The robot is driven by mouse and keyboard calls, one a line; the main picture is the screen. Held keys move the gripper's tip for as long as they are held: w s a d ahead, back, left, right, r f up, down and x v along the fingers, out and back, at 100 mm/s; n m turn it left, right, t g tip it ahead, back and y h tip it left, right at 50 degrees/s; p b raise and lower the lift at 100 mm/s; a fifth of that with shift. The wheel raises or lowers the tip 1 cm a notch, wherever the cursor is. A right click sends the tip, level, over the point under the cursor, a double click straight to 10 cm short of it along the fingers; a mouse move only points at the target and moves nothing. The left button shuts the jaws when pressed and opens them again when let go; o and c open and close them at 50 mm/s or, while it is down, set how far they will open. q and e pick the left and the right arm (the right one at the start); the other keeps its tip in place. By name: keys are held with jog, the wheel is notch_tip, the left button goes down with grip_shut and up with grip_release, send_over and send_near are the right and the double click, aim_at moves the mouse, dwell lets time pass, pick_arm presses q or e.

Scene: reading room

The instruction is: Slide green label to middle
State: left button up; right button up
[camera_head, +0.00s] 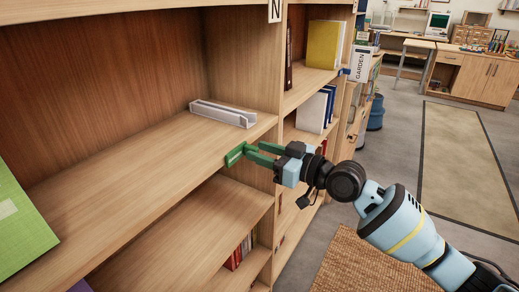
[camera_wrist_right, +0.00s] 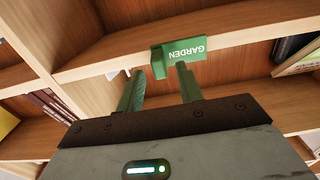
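The green label (camera_head: 235,155) sits on the front edge of the wooden shelf board (camera_head: 150,180), near its right end. In the right wrist view the label (camera_wrist_right: 178,52) reads "GARDEN" upside down. My right gripper (camera_head: 254,153) has green fingers and reaches in from the right, at the label. In the right wrist view the right gripper (camera_wrist_right: 160,70) is open, its fingers apart. One finger overlaps the label's lower edge and the other lies to its left; I cannot tell whether they touch. My left gripper is not in view.
A grey metal channel-shaped piece (camera_head: 223,113) lies on the shelf above the label. A large green book (camera_head: 20,225) stands at the left. An upright divider (camera_head: 262,60) bounds the shelf on the right. The shelf's middle is bare.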

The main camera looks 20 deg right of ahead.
jog(key=shift+w+a, duration=0.45)
jog(key=shift+w, duration=0.05)
grip_shut()
